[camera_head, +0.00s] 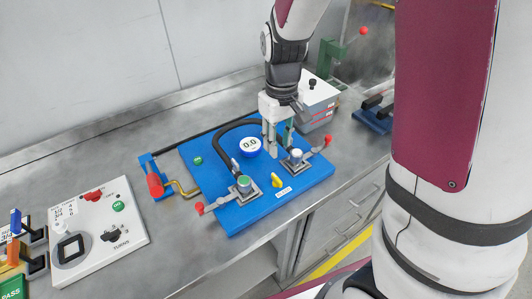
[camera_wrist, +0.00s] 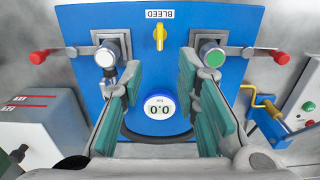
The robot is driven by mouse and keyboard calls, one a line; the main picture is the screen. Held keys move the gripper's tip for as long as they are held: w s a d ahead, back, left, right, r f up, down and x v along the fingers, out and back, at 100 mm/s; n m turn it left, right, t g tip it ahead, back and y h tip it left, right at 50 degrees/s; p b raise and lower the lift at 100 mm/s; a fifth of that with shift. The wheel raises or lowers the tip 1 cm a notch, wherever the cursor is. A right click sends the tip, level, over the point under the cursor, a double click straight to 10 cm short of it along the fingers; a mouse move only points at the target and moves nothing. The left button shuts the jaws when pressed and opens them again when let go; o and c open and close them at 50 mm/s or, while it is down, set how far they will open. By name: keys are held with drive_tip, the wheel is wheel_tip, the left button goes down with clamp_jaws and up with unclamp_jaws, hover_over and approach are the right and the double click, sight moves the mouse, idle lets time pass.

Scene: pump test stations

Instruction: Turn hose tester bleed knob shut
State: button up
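The yellow bleed knob (camera_head: 277,182) sits on the blue hose tester board (camera_head: 310,181), near its front edge, beside a white label. In the wrist view the knob (camera_wrist: 160,37) is at top centre, just under the BLEED label (camera_wrist: 167,14), its long grip running up and down the picture. My gripper (camera_head: 279,145) is above the board, behind the knob and apart from it. In the wrist view its green-padded fingers (camera_wrist: 160,75) are spread wide with nothing between them. The round gauge (camera_wrist: 160,107) reads 0.0.
Two clamps with red-tipped levers flank the knob, one at a green-topped fitting (camera_head: 244,183), one at a grey-topped fitting (camera_head: 295,155). A black hose (camera_head: 222,132) arches behind the gauge.

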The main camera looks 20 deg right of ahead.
sight(277, 178)
wheel_tip(277, 178, down, 14)
drive_tip(key=shift+r, duration=0.1)
idle(0.5)
clamp_jaws()
